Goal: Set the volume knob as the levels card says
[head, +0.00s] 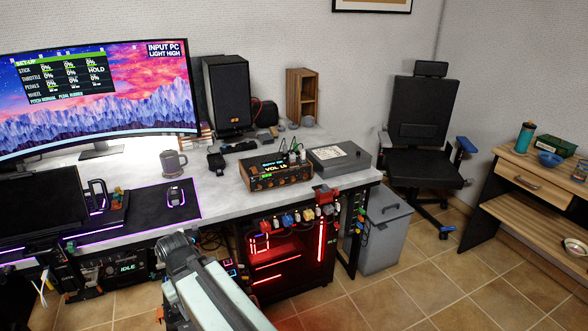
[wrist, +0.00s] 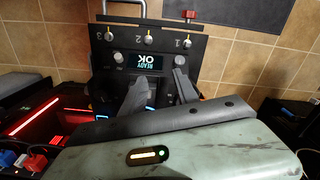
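A black box with orange trim (head: 277,172) stands on the desk, and its display reads "VOL" with a figure too small to read. Small knobs show on its front; which one is the volume knob I cannot tell. I cannot make out a levels card. In the wrist view my gripper (wrist: 158,88) has its two dark fingers apart with nothing visible between them. My arm hides the gripper in the head view.
The panel has numbered switches and two round knobs. On the desk are a grey box (head: 338,158), a speaker (head: 227,93), a mug (head: 172,163) and a large monitor (head: 100,95). Below are a red-lit PC case (head: 285,255) and a grey bin (head: 384,232). Tiled floor is open at right.

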